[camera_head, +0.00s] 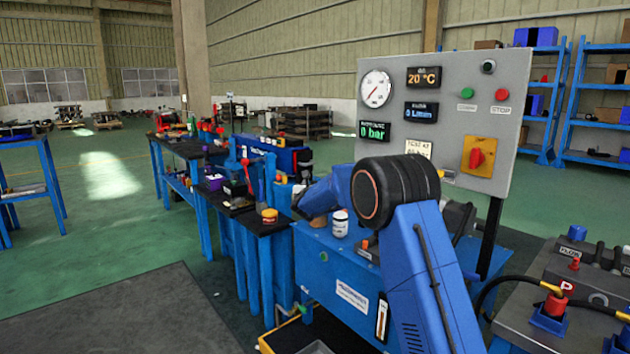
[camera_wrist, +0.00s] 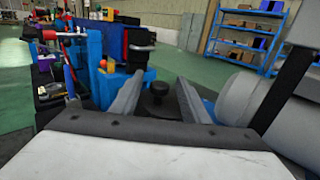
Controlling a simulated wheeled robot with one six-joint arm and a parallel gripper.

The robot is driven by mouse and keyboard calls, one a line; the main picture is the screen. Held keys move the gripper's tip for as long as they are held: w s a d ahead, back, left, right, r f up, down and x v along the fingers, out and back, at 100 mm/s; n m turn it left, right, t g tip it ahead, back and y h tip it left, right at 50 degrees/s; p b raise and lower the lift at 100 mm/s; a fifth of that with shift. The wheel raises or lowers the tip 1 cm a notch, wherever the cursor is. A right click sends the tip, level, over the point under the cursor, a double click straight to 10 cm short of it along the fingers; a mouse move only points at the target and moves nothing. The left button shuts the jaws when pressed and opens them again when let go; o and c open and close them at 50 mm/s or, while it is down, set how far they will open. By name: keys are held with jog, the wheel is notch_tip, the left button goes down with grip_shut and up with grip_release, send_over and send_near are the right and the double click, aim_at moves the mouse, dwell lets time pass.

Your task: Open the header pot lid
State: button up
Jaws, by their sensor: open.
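In the wrist view, a dark round lid with a raised knob (camera_wrist: 158,98) lies between and just beyond my fingers; it looks like the header pot lid. The pot beneath it is mostly hidden by my gripper body. My gripper (camera_wrist: 160,90) is open, one grey finger on each side of the knob; I cannot tell whether either finger touches it. The lid sits flat as far as I can see. In the head view, my own blue arm hides the gripper, and I cannot pick out the lid there.
A gauge panel (camera_head: 440,110) with buttons and a red switch stands behind my arm. A blue test stand (camera_head: 345,285) is below, with a white jar (camera_head: 340,224) on it. Benches with tools (camera_head: 240,200) run to the left. Open green floor (camera_head: 100,235) lies at left.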

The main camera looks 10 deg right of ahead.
jog(key=shift+x, duration=2.4)
grip_shut()
